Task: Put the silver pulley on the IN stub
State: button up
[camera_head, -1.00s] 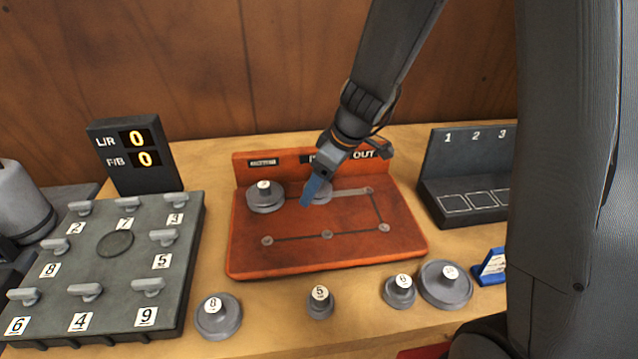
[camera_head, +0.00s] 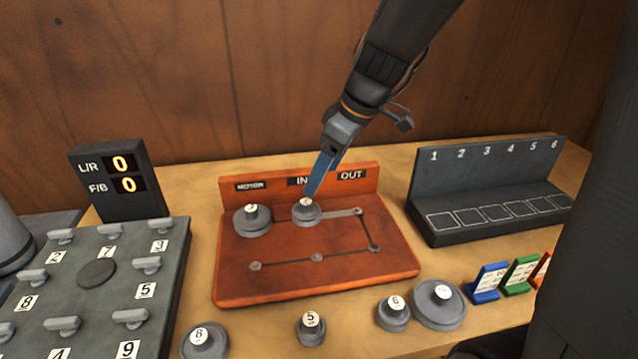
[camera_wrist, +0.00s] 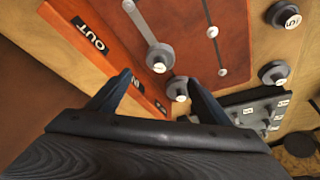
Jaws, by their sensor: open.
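A silver-grey pulley (camera_head: 306,215) with a white label on its hub sits at the IN position of the orange-red board (camera_head: 330,285). Its stub is hidden beneath it. It also shows in the wrist view (camera_wrist: 160,61). A second grey pulley (camera_head: 250,224) sits at the MOTOR position. My gripper (camera_head: 311,193) points down at the IN pulley, its blue fingertips at or just above the hub. In the wrist view my gripper (camera_wrist: 161,77) has its fingers spread apart with nothing between them. I cannot tell whether a finger touches the hub.
Loose pulleys labelled 8 (camera_head: 203,345), 5 (camera_head: 311,331) and 6 (camera_head: 393,316), and a larger one (camera_head: 438,308), lie along the front. A numbered rack (camera_head: 480,185) stands right, a grey knob panel (camera_head: 105,290) left. A display (camera_head: 120,182) reads 0 and 0.

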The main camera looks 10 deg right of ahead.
jog(key=s+d+f+m+h, duration=0.1)
jog(key=s+d+f+m, duration=0.1)
jog(key=s+f+m, duration=0.1)
jog(key=s+d+f+m+g+h, duration=0.1)
jog(key=s+d+f+m, duration=0.2)
jog(key=s, duration=0.3)
jog(key=s+d+f+m+h, duration=0.1)
jog(key=s+d+f+m, duration=0.1)
jog(key=s+f+m, duration=0.2)
jog(key=shift+s+d+m+g+h, duration=0.15)
jog(key=shift+s+m+g+h, duration=0.2)
jog(key=shift+s, duration=0.3)
